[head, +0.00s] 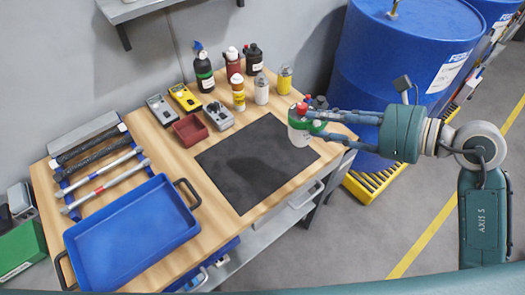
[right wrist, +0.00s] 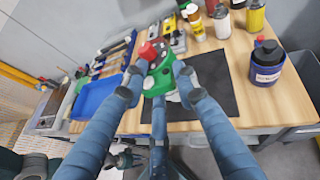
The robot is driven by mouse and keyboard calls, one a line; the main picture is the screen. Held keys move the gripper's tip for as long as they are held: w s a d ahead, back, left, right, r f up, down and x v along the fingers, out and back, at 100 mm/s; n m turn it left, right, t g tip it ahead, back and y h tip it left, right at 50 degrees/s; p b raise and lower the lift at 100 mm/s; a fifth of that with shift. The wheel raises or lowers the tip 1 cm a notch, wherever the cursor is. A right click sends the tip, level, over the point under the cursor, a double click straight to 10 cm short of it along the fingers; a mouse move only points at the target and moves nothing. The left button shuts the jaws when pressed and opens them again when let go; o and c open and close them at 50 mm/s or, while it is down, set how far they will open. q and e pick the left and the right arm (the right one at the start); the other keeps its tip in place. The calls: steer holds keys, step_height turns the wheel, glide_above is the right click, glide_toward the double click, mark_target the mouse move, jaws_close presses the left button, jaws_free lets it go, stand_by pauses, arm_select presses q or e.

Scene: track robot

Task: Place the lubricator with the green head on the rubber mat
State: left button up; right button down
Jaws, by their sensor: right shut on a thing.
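The lubricator with the green head (head: 299,132) has a pale body and a red cap. My right gripper (head: 311,124) is shut around it, coming in from the right, and it appears upright in the head view, over the right edge of the mat. In the right wrist view the green head (right wrist: 158,78) shows between the blue fingers (right wrist: 160,88). The black rubber mat (head: 235,175) lies flat on the wooden table, with nothing standing on it. Whether the lubricator touches anything below is hard to tell.
Several bottles and cans (head: 239,92) stand behind the mat. A dark jar (right wrist: 267,68) stands to the right of the held lubricator. A red bin (head: 190,130) and meters (head: 219,116) lie left of the mat, a blue tray (head: 130,240) front left. Blue drums (head: 400,50) stand right of the table.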

steer(key=w+a+r+m+t+h+b, duration=0.1)
steer(key=w+a+r+b, duration=0.35)
steer(key=w+a, duration=0.35)
arm_select(q)
steer(key=s+a+f, duration=0.2)
steer(key=s+f, duration=0.2)
steer(key=f, duration=0.1)
steer(key=shift+s+p, duration=0.2)
steer(key=shift+p, duration=0.25)
arm_select(e)
steer(key=shift+m, duration=0.3)
steer(key=f, duration=1.9)
steer(key=shift+w+a+f, duration=0.1)
steer(key=shift+a+f, duration=0.05)
steer(key=shift+a, duration=0.15)
arm_select(q)
steer(key=shift+a, duration=0.1)
arm_select(e)
steer(key=c, duration=1.3)
jaws_free()
steer(key=shift+f, duration=0.1)
arm_select(q)
steer(key=shift+g, duration=0.3)
